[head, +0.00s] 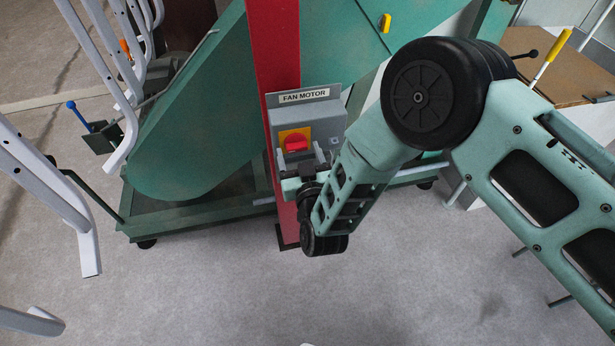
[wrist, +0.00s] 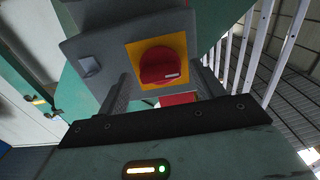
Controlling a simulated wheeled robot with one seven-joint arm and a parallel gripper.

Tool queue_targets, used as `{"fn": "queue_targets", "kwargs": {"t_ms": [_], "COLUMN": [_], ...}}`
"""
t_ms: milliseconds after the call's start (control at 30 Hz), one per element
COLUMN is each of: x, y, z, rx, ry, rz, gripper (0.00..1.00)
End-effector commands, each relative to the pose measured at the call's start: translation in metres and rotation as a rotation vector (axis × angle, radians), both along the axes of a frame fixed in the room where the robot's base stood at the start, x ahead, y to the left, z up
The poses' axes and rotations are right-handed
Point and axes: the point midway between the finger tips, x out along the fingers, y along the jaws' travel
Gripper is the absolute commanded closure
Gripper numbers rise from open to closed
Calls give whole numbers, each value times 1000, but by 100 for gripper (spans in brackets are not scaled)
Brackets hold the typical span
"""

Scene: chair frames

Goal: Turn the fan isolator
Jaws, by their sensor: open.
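The fan isolator is a red rotary knob (head: 296,143) on a yellow plate (head: 284,134), on the front of a grey box (head: 322,112) labelled FAN MOTOR. The box is fixed to a red post. In the wrist view the knob (wrist: 158,66) shows a pale mark low on its right side. My gripper (head: 299,160) is open just in front of the box. In the wrist view its two fingers (wrist: 162,78) point at the plate, one to each side of the knob. I cannot tell whether either finger touches it.
The red post (head: 272,45) stands before a green machine housing (head: 205,125) on a wheeled frame. White bent tubes (head: 45,180) hang at the left. A wooden-topped table (head: 560,75) is at the right. The grey floor (head: 200,290) in front is clear.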

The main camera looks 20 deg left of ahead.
Motion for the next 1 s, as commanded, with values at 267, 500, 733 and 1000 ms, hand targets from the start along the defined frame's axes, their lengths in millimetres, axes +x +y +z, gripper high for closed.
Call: {"fn": "queue_targets", "kwargs": {"t_ms": [267,500,733,1000], "x": [-46,-95,-132,-144], "y": [-28,-58,-78,-88], "z": [-2,-2,-2,-1], "rx": [-4,-4,-4,-3], "ry": [3,3,1,1], "rz": [3,4,7,2], "gripper": [33,33,33,33]}}
